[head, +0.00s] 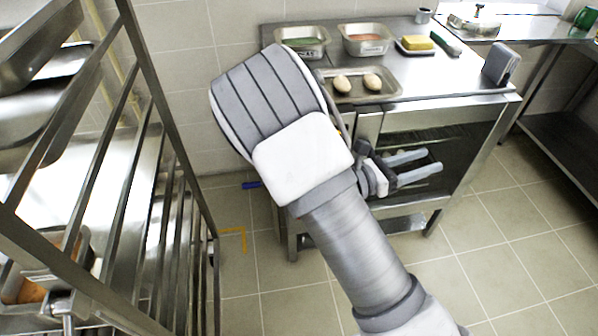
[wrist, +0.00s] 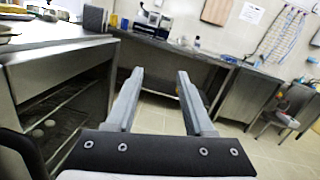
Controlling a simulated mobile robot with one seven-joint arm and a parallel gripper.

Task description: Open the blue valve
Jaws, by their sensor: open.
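A small blue handle (head: 251,185), which looks like the valve's lever, shows in the head view low by the back wall, left of the steel table. Only a short piece of it is visible; my arm and the table seem to hide the rest. My gripper (head: 434,160) is open and empty in front of the table, well to the right of the blue handle, with its fingers pointing right. In the wrist view my gripper (wrist: 159,76) has its two fingers apart with nothing between them. The blue handle does not show in the wrist view.
The steel table (head: 460,100) holds food trays, including one with two potato-like items (head: 357,82). A metal rack (head: 150,180) stands close on the left. Tiled floor (head: 310,290) is open in front of the table. A yellow floor mark (head: 243,238) lies near the rack.

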